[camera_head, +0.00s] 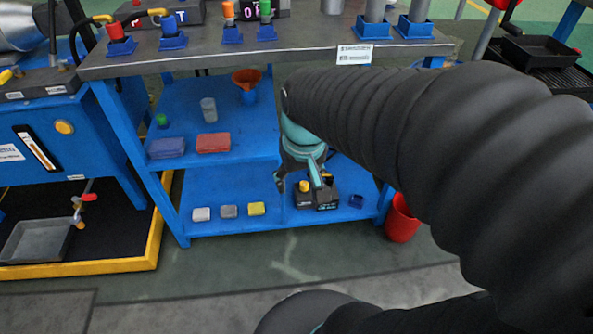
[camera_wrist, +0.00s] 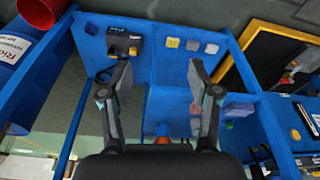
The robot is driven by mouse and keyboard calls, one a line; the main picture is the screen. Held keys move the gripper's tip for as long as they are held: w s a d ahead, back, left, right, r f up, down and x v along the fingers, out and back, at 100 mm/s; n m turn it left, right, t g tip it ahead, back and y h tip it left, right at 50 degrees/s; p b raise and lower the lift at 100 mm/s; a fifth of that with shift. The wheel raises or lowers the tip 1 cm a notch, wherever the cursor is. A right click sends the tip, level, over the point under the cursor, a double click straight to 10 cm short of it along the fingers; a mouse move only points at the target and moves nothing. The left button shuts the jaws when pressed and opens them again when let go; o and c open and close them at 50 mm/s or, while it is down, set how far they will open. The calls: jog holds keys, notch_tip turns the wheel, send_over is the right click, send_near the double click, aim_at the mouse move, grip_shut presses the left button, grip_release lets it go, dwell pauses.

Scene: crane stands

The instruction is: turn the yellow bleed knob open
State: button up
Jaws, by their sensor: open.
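A black box (camera_head: 325,200) with small yellow parts on top stands on the lower blue shelf. One yellow part (camera_head: 304,186) shows at its left, and another shows at its back right. The box also shows in the wrist view (camera_wrist: 123,41), with a yellow spot on its near edge (camera_wrist: 133,51). I cannot tell whether one of these is the bleed knob. A yellow round knob (camera_head: 64,127) sits on the blue unit at the left. My gripper (camera_head: 299,188) is open and empty, in front of the shelves. In the wrist view, its spread fingers (camera_wrist: 160,66) have only shelf between them.
White, grey and yellow blocks (camera_head: 257,208) lie on the lower shelf left of the box. A red bucket (camera_head: 402,222) stands at the right. The metal table top (camera_head: 300,52) overhangs the shelves. A drip tray (camera_head: 36,240) lies at the lower left. Floor in front is clear.

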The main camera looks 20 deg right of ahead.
jog(key=w+d+f+n+g, duration=0.1)
jog(key=w+d+f, duration=0.2)
jog(key=w+f, duration=0.25)
jog(key=w+d+f+g, duration=0.2)
jog(key=w+d+f, duration=0.1)
jog(key=w+f, duration=0.25)
jog(key=n, duration=1.4)
send_near(304, 183)
jog(key=shift+n+t, duration=0.3)
jog(key=f, duration=1)
jog(key=shift+s+d+b, duration=0.1)
jog(key=shift+s+b, duration=0.2)
